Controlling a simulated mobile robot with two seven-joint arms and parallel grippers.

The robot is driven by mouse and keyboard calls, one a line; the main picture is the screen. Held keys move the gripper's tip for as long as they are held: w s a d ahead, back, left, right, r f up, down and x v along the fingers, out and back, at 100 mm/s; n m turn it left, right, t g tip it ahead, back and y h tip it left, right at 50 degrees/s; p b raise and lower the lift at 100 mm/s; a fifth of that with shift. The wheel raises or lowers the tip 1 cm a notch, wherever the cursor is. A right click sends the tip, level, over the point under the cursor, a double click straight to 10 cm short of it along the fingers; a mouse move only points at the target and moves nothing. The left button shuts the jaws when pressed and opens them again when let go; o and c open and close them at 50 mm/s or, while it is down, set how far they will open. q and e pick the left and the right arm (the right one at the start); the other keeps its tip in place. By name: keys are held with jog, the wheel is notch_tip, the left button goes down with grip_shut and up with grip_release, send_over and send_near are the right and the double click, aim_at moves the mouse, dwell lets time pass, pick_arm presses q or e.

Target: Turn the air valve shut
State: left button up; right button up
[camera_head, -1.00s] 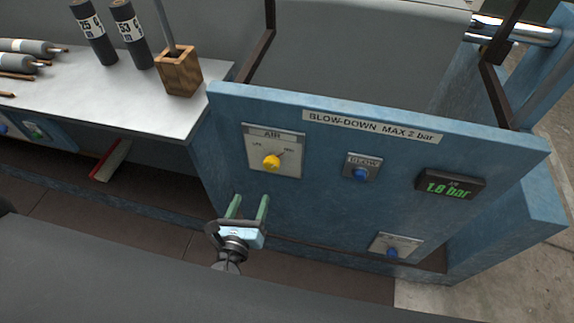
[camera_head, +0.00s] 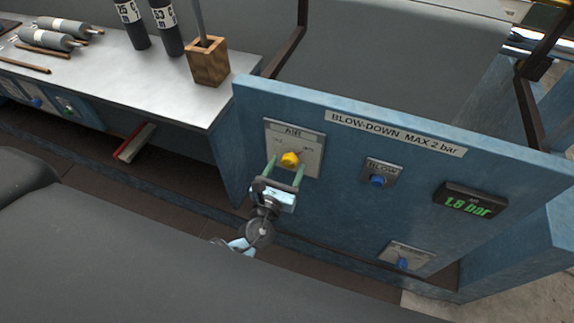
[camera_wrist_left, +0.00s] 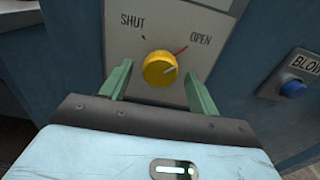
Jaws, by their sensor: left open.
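The air valve is a round yellow knob (camera_head: 290,159) on a pale plate (camera_head: 310,140) marked AIR, on the blue panel. In the left wrist view the knob (camera_wrist_left: 160,69) has its red pointer (camera_wrist_left: 181,50) turned toward OPEN, at upper right; SHUT is printed at upper left. My left gripper (camera_head: 285,166) is open, its green fingers pointing at the plate. In the left wrist view the fingertips (camera_wrist_left: 158,80) stand to the left and right of the knob, apart from it. I cannot tell how deep they reach. My right gripper is not in view.
Right of the valve are a blue BLOW button (camera_head: 377,181) and a display (camera_head: 470,201) reading 1.8 bar. Another blue button (camera_head: 402,263) sits low on the panel. A metal bench (camera_head: 150,85) at left holds dark cylinders and a wooden pot (camera_head: 208,62).

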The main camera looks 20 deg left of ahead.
pick_arm(q)
jog(key=shift+w, duration=0.5)
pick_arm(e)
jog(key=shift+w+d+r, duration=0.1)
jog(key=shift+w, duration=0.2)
pick_arm(q)
jog(key=c, duration=1)
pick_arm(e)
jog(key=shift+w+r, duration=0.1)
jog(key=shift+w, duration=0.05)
